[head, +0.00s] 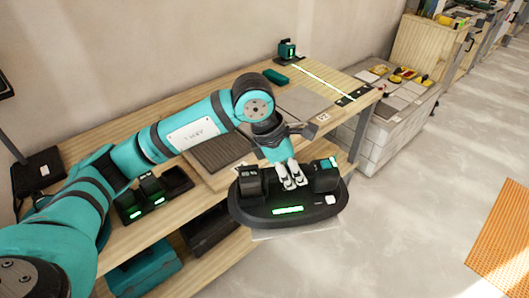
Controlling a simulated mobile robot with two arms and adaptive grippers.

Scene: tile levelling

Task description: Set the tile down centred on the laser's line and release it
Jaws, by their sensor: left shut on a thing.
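My left gripper (288,176) is shut on the middle of a black device (285,211) with two upright blocks and lit green displays, which looks like a tile lifter. A pale tile (297,234) shows as a thin edge under the device; the rest of it is hidden. Both are held out over the front of the bench, apart from its top. The teal laser (287,50) stands at the back of the bench. Its bright green line (322,82) runs across the bench top to a black strip (352,96) at the right end. My right gripper is out of view.
A grey slab (303,103) lies on the bench (130,172) left of the line. A dark ribbed mat (218,152) and a black charger-like tray (176,181) lie further left. A teal case (276,77) is near the laser. A block stand (393,115) with tiles is beyond the right end.

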